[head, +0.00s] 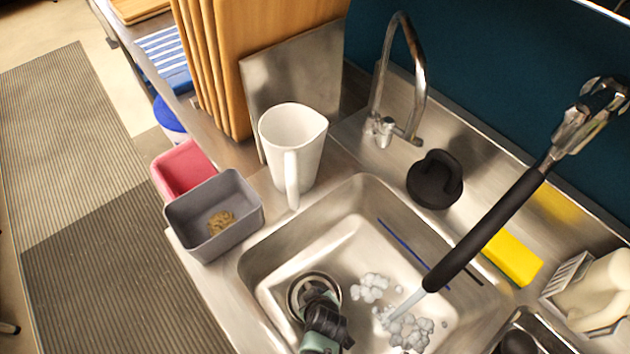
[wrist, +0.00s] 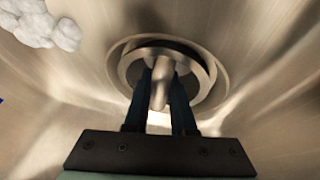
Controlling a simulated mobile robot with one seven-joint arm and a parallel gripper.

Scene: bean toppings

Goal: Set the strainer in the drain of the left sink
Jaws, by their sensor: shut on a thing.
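The metal strainer (wrist: 200,68) shows in the wrist view as a round disc with an upright knob. My gripper (wrist: 165,82) is shut on this knob, its two dark fingers on either side. The strainer lies within the wider ring of the drain (wrist: 118,50); I cannot tell whether it is fully seated or slightly above. In the head view, my gripper (head: 318,300) reaches down into the left sink (head: 270,258) and hides much of the strainer and drain (head: 293,292).
Grey foam-like clumps (head: 372,288) lie right of the drain. A white pitcher (head: 292,150), grey bin (head: 212,212) and black round object (head: 435,180) stand around the rim. A faucet (head: 415,75) rises behind.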

